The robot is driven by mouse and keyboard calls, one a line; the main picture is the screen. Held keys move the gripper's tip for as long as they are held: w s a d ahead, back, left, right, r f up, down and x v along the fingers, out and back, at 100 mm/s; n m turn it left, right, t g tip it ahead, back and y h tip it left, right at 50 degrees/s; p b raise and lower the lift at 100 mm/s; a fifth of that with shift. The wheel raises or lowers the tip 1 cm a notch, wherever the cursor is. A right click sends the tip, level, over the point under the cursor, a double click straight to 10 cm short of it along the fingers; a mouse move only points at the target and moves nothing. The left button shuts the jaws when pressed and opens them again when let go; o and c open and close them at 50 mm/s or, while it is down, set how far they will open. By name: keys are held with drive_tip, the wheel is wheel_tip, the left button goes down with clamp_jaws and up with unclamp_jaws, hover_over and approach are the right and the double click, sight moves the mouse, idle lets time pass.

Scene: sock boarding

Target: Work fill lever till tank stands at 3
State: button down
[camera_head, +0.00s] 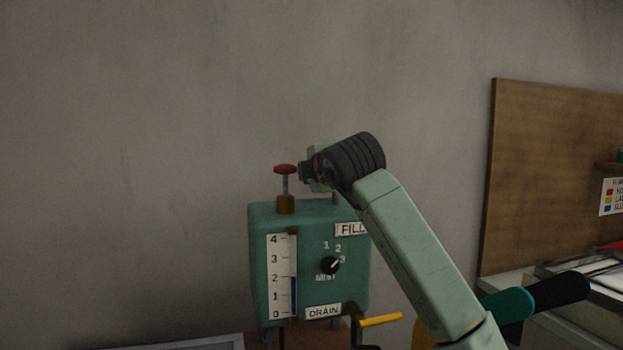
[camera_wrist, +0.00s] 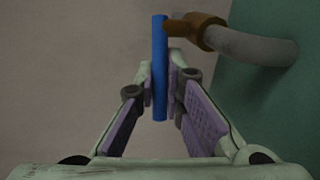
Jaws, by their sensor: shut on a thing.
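The green tank box (camera_head: 262,222) stands below my arm, with a FILL label (camera_head: 350,229) at its upper right. Its gauge (camera_head: 275,297) runs 0 to 4, and the blue column (camera_head: 294,296) reaches about 2. My gripper (camera_wrist: 163,85) is shut on a blue bar (camera_wrist: 159,50), seemingly the fill lever's handle, in the wrist view. The bar stands upright between the purple pads. A brown fitting (camera_wrist: 207,33) on a grey pipe (camera_wrist: 255,46) is by its upper end. In the head view my arm's end hides the bar and most of the gripper.
A red knob (camera_head: 285,169) stands on top of the box. A MIST dial (camera_head: 331,265) is on its front, apparently pointing toward 3. A DRAIN label (camera_head: 323,311) and a yellow handle (camera_head: 381,320) are below. A brown board (camera_head: 540,170) stands at right. The wall space at left is clear.

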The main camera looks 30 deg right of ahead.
drive_tip(key=c, duration=1.9)
unclamp_jaws()
drive_tip(key=shift+c, duration=0.2)
drive_tip(key=v, duration=1.2)
